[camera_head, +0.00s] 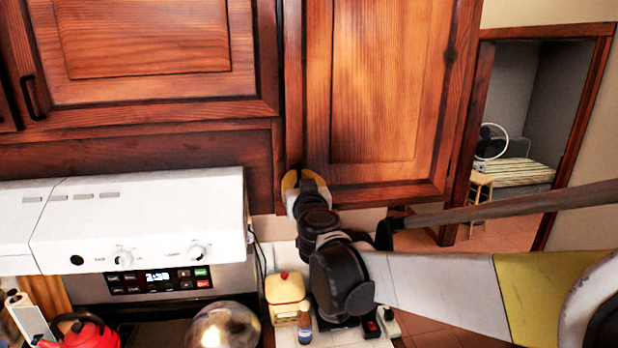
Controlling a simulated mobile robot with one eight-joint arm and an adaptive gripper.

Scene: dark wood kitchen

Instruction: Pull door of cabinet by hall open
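The cabinet door by the hall (376,80) is a tall reddish-brown wood panel door at the upper right, beside the doorway. It looks shut or nearly shut. My gripper (303,180), with yellow and dark parts at its end, is at the lower left corner of this door. No handle shows on the door; one may be hidden behind my gripper. I cannot tell whether the fingers are open or shut, or whether they touch the door. My arm reaches in from the right, below the door.
A neighbouring cabinet door (145,40) with a dark handle (31,97) is at the left. Below are a white range hood (130,215), a red kettle (88,335), a yellow canister (285,290) and a small bottle (304,328). The hall doorway (510,190) opens at the right.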

